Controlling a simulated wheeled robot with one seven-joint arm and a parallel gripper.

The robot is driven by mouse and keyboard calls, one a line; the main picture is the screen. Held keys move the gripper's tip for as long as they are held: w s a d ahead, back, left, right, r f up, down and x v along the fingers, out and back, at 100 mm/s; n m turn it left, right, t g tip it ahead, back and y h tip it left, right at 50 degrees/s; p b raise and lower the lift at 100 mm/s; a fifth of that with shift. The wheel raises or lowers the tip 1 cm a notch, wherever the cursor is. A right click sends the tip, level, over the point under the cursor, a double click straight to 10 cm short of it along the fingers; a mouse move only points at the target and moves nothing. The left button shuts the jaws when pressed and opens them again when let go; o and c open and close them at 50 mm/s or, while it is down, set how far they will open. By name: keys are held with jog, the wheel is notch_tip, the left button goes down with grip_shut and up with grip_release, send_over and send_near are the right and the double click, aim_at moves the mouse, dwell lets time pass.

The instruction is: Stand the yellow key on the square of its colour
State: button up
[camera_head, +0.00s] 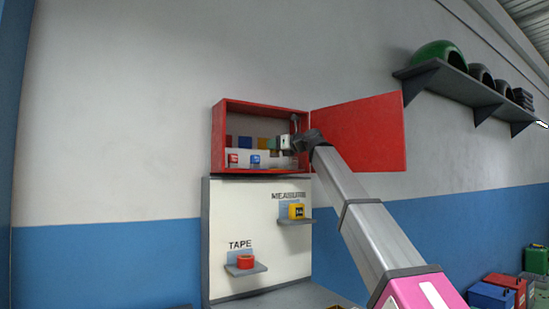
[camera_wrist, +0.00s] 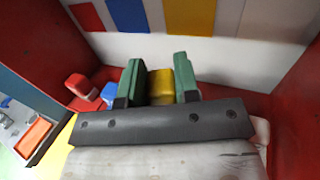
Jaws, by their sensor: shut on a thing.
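The yellow key (camera_wrist: 160,86) is between the green-padded fingers of my gripper (camera_wrist: 158,82) in the wrist view. My gripper is shut on it, inside the open red cabinet (camera_head: 217,135). The key's lower part is hidden by my gripper, so I cannot tell whether it touches the cabinet floor. The yellow square (camera_wrist: 189,16) is on the cabinet's back wall, beyond the key and slightly right of it in the wrist view. The yellow square also shows in the head view (camera_head: 262,143). In the head view my gripper (camera_head: 288,143) is at the cabinet's right side.
A red key (camera_wrist: 78,86) and a blue key (camera_wrist: 108,94) stand at the cabinet's left. A red square (camera_wrist: 87,17) and a blue square (camera_wrist: 128,15) are behind. A panel below holds tape (camera_head: 245,262).

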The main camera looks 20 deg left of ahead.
aim_at(278, 155)
jog(key=shift+w+a+f, duration=0.1)
jog(key=shift+w+f, duration=0.05)
jog(key=shift+f, duration=2)
jog(key=o, duration=0.9)
jog(key=shift+f, duration=0.1)
jog(key=v, duration=1.2)
